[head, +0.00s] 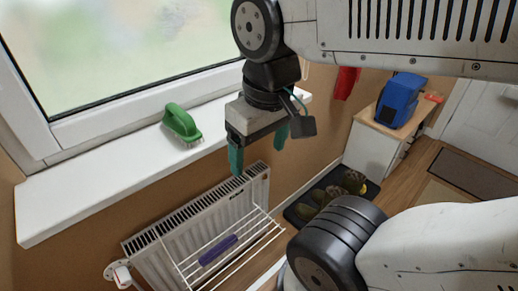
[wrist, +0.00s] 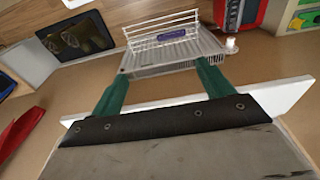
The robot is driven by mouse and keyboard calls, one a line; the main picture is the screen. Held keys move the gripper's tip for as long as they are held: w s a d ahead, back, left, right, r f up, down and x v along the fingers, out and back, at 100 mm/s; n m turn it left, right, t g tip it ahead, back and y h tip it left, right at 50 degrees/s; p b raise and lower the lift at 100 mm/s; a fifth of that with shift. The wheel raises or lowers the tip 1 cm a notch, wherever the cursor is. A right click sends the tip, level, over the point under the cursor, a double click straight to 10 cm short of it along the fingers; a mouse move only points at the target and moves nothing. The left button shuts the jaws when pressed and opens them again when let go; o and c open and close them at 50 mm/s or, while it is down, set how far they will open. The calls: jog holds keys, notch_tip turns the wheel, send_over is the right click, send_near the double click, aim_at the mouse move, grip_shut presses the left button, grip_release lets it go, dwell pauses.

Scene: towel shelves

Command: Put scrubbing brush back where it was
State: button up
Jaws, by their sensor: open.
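A green scrubbing brush (head: 181,124) with a looped handle and pale bristles rests on the white windowsill (head: 95,178), left of my gripper in the head view. My gripper (head: 258,155) is open with nothing between its green fingers. It hangs near the sill's right part, its fingertips at or past the sill's front edge. In the wrist view my gripper's fingers (wrist: 157,90) point toward the radiator, and the brush does not show there.
Below the sill is a white radiator (head: 160,242) with a wire rack (head: 262,236) holding a purple object (head: 218,250). A dark tray (head: 300,212) with shoes stands on the floor. A red cloth (head: 346,82) hangs on the wall.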

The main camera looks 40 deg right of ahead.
jog(key=s, duration=0.1)
jog(key=t, duration=0.3)
send_near(177, 108)
jog(key=x, duration=0.5)
jog(key=shift+a+f, duration=0.1)
jog(key=shift+a, duration=0.05)
jog(key=shift+w+f, duration=0.2)
jog(key=x, duration=0.7)
jog(key=shift+f, duration=0.1)
jog(key=c, duration=1.2)
